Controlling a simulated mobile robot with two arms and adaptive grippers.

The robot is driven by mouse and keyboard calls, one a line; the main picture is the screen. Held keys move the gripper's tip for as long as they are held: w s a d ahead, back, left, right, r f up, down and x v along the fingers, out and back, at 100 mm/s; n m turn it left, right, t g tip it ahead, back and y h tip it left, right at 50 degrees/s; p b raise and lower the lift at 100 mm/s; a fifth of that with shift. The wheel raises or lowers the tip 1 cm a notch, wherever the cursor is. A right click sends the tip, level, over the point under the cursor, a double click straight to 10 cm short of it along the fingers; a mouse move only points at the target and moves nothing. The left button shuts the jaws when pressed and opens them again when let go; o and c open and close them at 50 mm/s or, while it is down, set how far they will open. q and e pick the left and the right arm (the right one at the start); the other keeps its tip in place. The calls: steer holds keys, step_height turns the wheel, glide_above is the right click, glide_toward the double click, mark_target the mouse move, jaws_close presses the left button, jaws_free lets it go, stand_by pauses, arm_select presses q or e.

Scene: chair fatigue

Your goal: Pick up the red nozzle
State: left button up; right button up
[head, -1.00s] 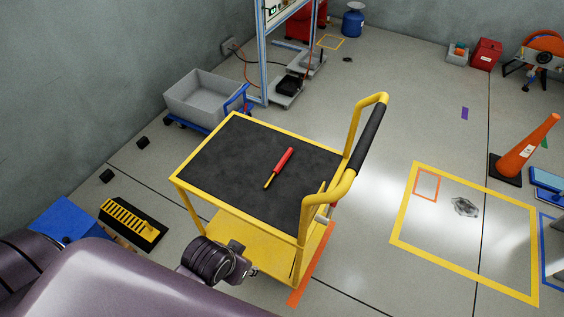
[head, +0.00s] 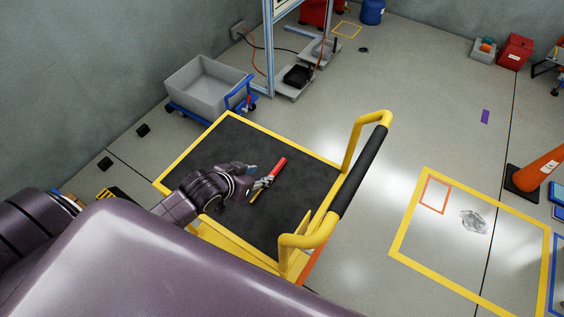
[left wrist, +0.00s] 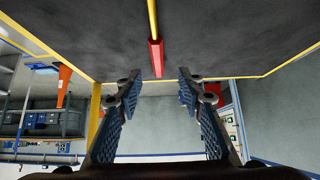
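The red nozzle (head: 278,167) lies on the black top of the yellow cart (head: 300,195), with a thin yellow end pointing toward the near left. In the head view my left gripper (head: 264,182) is over the cart top beside the nozzle and hides part of its middle. In the left wrist view the left gripper (left wrist: 158,88) is open, with one finger on each side and nothing between the pads. The nozzle (left wrist: 156,55) shows there just beyond the fingertips, roughly centred between them. Whether the fingers touch it cannot be told. My right gripper is not in view.
The cart's yellow handle with a black grip (head: 362,170) rises on the right side. A grey bin (head: 205,88) on a blue dolly stands behind the cart. An orange cone (head: 540,170) stands far right. The cart top around the nozzle is clear.

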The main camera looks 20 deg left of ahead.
mark_target(272, 173)
arm_select(q)
steer(key=shift+w+f, duration=0.2)
steer(key=shift+w, duration=0.2)
steer(key=shift+w+f, duration=0.2)
steer(key=shift+f, duration=0.05)
steer(key=shift+x, duration=0.95)
steer(key=x, duration=0.4)
steer(key=shift+s+d+f+b, duration=0.2)
steer(key=shift+s+d+b, duration=0.05)
steer(key=shift+d+b, duration=0.05)
steer(key=shift+f, duration=0.1)
jaws_close()
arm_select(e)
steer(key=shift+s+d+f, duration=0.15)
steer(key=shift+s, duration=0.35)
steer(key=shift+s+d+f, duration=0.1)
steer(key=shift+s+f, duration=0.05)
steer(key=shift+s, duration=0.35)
